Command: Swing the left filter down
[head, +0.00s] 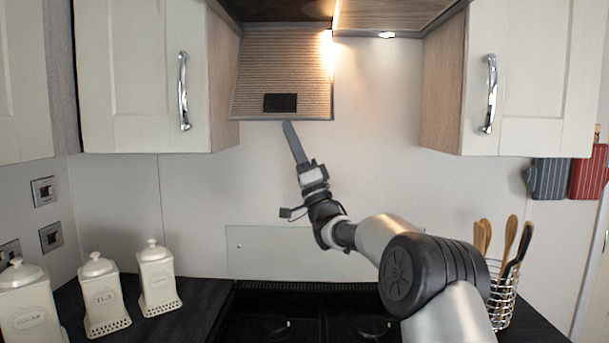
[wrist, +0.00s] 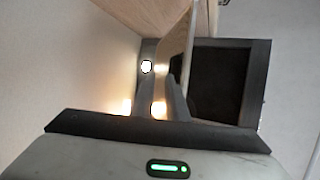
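The left filter (head: 283,65) is a ribbed, light-brown panel with a dark rectangular patch near its lower edge. In the head view it hangs steeply down from the hood between the cupboards. The right filter (head: 392,14) lies nearly flat up in the hood. My gripper (head: 287,126) points up, its fingertips close below the left filter's lower edge. In the wrist view, a panel (wrist: 178,45) shows nearly edge-on just beyond my gripper (wrist: 165,75). I cannot tell whether the fingers touch it, or how far apart they are.
Cream cupboards (head: 140,75) (head: 525,75) flank the hood on both sides. Below are a dark hob (head: 300,325), white canisters (head: 157,277) at left and a wire utensil holder (head: 503,300) at right. The wall space between the cupboards is free around my arm.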

